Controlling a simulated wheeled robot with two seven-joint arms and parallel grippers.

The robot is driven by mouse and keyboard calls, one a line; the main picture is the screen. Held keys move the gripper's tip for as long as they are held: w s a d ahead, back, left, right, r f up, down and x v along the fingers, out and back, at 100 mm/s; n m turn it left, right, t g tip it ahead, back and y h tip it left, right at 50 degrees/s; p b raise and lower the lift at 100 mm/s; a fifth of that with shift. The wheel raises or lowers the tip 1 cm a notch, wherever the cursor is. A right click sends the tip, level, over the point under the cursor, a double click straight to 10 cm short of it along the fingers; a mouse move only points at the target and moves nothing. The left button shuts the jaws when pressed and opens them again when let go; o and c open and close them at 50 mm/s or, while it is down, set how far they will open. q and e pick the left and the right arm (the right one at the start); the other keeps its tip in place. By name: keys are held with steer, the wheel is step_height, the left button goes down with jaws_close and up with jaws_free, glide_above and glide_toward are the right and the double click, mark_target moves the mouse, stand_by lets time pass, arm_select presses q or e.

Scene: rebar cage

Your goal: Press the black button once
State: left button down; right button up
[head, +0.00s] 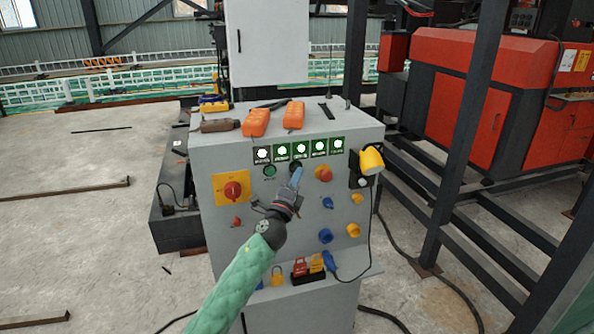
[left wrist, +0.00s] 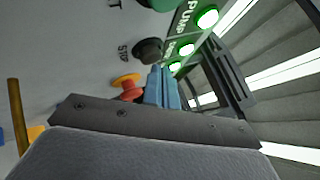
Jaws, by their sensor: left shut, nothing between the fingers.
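The black button (head: 294,164) sits on the grey control cabinet's front (head: 215,155), below the row of lit indicators. In the left wrist view the black button (left wrist: 149,51) stands just beyond my fingertips. My left gripper (head: 297,172) points up at the panel with its blue fingers together and empty; it partly covers the button in the head view. In the left wrist view the shut fingers (left wrist: 158,70) end close to the button's lower edge; I cannot tell whether they touch it. My right gripper is not in view.
A green button (head: 269,171) is left of the black one, and a red mushroom button (head: 323,174) on yellow is to the right. A red rotary switch (head: 233,190) is further left. Orange remotes (head: 257,121) lie on the cabinet top. A yellow-headed device (head: 371,160) hangs at the right edge.

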arm_select(q)
steer(key=shift+w+a+b, duration=0.3)
steer(key=shift+w, duration=0.45)
stand_by(1.3)
steer(key=shift+s, duration=0.1)
steer(key=shift+s+d+p, duration=0.2)
steer(key=shift+s, duration=0.35)
steer(key=shift+s+d+p, duration=0.15)
steer(key=shift+s+d, duration=0.05)
steer(key=shift+s, duration=0.35)
steer(key=s, duration=0.1)
steer(key=s+d, duration=0.1)
steer(key=s, duration=0.1)
steer(key=s+p, duration=0.1)
steer(key=shift+s+d, duration=0.3)
steer(key=shift+s, duration=0.1)
stand_by(0.5)
